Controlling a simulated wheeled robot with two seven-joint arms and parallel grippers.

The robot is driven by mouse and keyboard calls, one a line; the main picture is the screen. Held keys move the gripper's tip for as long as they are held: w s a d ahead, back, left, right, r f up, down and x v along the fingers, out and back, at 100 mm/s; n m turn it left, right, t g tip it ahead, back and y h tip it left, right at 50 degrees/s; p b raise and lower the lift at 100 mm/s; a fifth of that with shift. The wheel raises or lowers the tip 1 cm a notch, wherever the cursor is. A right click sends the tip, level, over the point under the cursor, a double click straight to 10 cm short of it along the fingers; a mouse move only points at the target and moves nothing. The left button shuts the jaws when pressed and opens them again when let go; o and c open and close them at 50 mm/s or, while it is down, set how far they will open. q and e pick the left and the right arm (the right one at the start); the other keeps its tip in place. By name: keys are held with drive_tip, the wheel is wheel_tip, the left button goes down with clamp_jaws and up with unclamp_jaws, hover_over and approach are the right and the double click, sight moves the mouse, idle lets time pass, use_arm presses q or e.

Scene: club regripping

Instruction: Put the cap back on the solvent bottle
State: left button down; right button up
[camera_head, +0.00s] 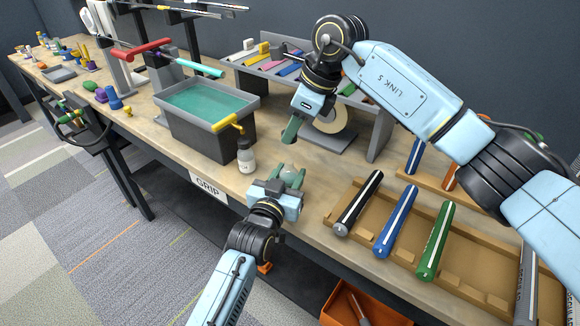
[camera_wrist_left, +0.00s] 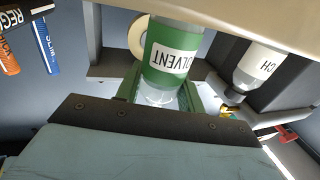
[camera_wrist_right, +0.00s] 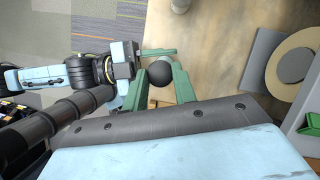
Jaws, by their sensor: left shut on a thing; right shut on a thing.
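The solvent bottle (camera_wrist_left: 172,50) has a green body and a white label, upside down in the left wrist view. My left gripper (camera_wrist_left: 160,98) is shut on it near the table's front edge. In the head view, my left gripper (camera_head: 288,184) mostly hides the bottle, with only a pale part showing. A round dark cap (camera_wrist_right: 159,72) is between the green fingers of my right gripper (camera_wrist_right: 159,82), which is shut on it. In the head view my right gripper (camera_head: 291,132) is above and behind the left one, pointing down, and the cap is hidden.
A bottle with a dark top and white label (camera_head: 246,157) stands left of my left gripper. A dark tray with teal contents (camera_head: 190,140) is behind it. A tape roll (camera_head: 332,120) is behind my right gripper. Coloured grips lie in a wooden rack (camera_head: 455,271) on the right.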

sight(288, 161)
drive_tip(key=shift+f, duration=2)
drive_tip(key=shift+f, duration=0.9)
drive_tip(key=shift+f, duration=0.6)
